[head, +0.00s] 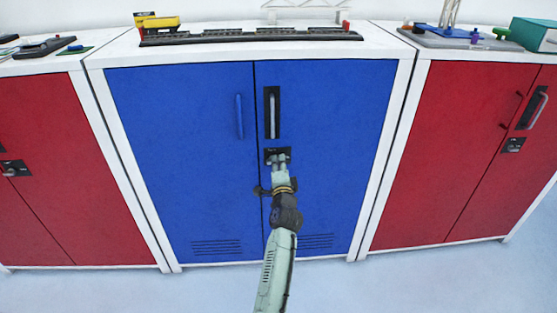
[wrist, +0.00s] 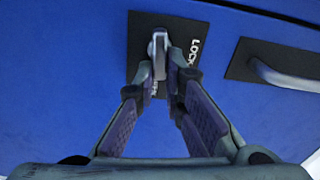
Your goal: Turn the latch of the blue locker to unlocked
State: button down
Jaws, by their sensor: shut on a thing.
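The blue locker (head: 180,150) stands in the middle of the head view with both doors closed. Its latch is a silver lever (wrist: 158,46) on a black plate (head: 267,152) on the right door, below the door handle. In the wrist view, white lettering reading "LOCK" shows on the plate beside the lever; more lettering is partly hidden by my fingers. My gripper (head: 279,164) is at the latch, and in the wrist view its fingertips (wrist: 162,78) are closed around the lever's end. In the head view my gripper hides most of the lever.
A silver handle on a black plate (head: 272,112) is just above the latch; a blue handle (head: 239,116) is on the left door. Red lockers stand at left (head: 45,140) and right (head: 450,150). Model crane parts (head: 250,38) lie on top. The floor in front is clear.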

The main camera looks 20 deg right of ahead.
jog(key=shift+m, duration=0.7)
jog(key=shift+p, duration=0.3)
jog(key=c, duration=1.7)
grip_release()
jog(key=shift+f, duration=0.1)
jog(key=v, duration=1.2)
